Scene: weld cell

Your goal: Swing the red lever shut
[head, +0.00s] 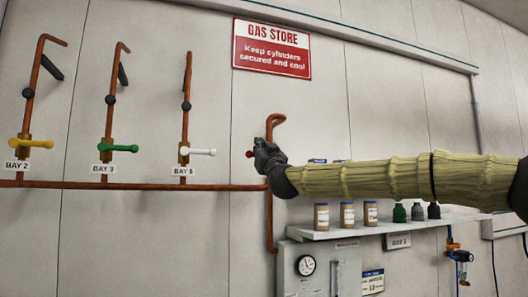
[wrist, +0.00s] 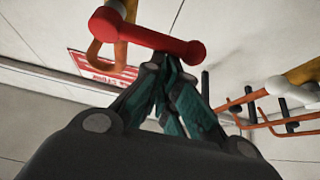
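The red lever (wrist: 155,36) crosses the top of the wrist view as a thick red bar with a rounded end, on an orange-brown pipe fitting (wrist: 107,52). In the head view only its red tip (head: 249,154) shows, just left of my gripper (head: 258,152), which hides the rest of it and its valve. In the wrist view my gripper (wrist: 168,62) has its fingers drawn together, with nothing seen between them. The fingertips lie right at the lever's edge; I cannot tell whether they touch it.
Left along the wall are a yellow lever (head: 40,144), a green lever (head: 119,148) and a white lever (head: 198,152) on copper pipes. Below my arm a shelf (head: 335,232) holds jars and bottles, with a gauge panel (head: 320,268) under it. A red sign (head: 271,48) hangs above.

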